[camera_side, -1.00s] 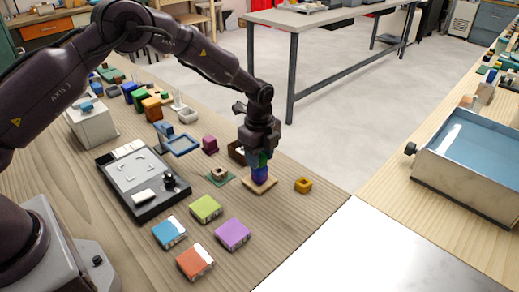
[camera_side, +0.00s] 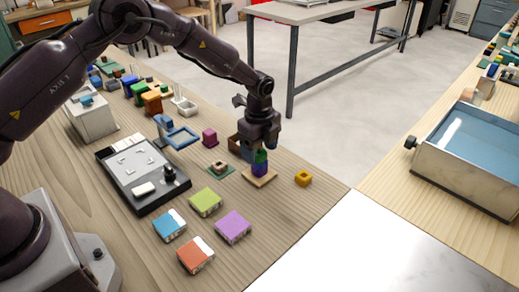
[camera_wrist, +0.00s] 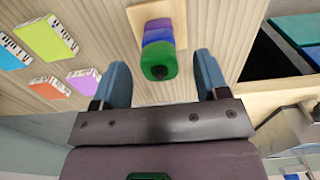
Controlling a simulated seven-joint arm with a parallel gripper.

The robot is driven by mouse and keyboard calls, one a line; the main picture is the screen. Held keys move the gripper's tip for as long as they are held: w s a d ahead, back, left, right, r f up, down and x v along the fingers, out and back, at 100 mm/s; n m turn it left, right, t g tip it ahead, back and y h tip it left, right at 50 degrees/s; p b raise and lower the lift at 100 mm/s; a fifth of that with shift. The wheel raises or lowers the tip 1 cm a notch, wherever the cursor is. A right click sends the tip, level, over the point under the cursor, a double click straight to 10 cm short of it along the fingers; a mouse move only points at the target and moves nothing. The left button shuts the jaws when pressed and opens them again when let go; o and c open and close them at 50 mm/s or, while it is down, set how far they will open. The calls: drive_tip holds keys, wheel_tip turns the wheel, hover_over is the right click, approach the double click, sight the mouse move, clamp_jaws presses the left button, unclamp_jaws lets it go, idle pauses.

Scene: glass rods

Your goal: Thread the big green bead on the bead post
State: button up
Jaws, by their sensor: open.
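The big green bead (camera_side: 260,156) sits on top of a blue and purple stack on the bead post, above a square wooden base (camera_side: 262,177). In the wrist view the green bead (camera_wrist: 160,61) is the outermost one, with blue (camera_wrist: 157,37) and purple (camera_wrist: 158,22) below it. A dark round spot, seemingly the post tip or hole, shows in its top. My gripper (camera_wrist: 165,80) is open and empty. Its two fingers stand apart from the bead, one on each side, just above the stack.
A yellow bead (camera_side: 303,179) lies right of the base. A magenta block (camera_side: 210,137) and a small tan piece on a green mat (camera_side: 222,171) stand to the left. Coloured boxes (camera_side: 206,202) lie in front. A black-edged tray (camera_side: 143,178) is farther left.

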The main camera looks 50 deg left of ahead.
wheel_tip(320, 180, up, 12)
drive_tip(key=s+a+r+n+t, duration=0.1)
drive_tip(key=s+r+n, duration=0.4)
drive_tip(key=s, duration=0.5)
drive_tip(key=s+a+r+n+t, duration=0.1)
drive_tip(key=s+r+n, duration=0.4)
drive_tip(key=s, duration=0.6)
drive_tip(key=s+a+r+n+t, duration=0.1)
drive_tip(key=s+r+n+t, duration=0.2)
drive_tip(key=s+r+n, duration=0.3)
drive_tip(key=s+n, duration=0.2)
drive_tip(key=s, duration=0.2)
drive_tip(key=shift+s+t, duration=0.2)
drive_tip(key=shift+t, duration=0.1)
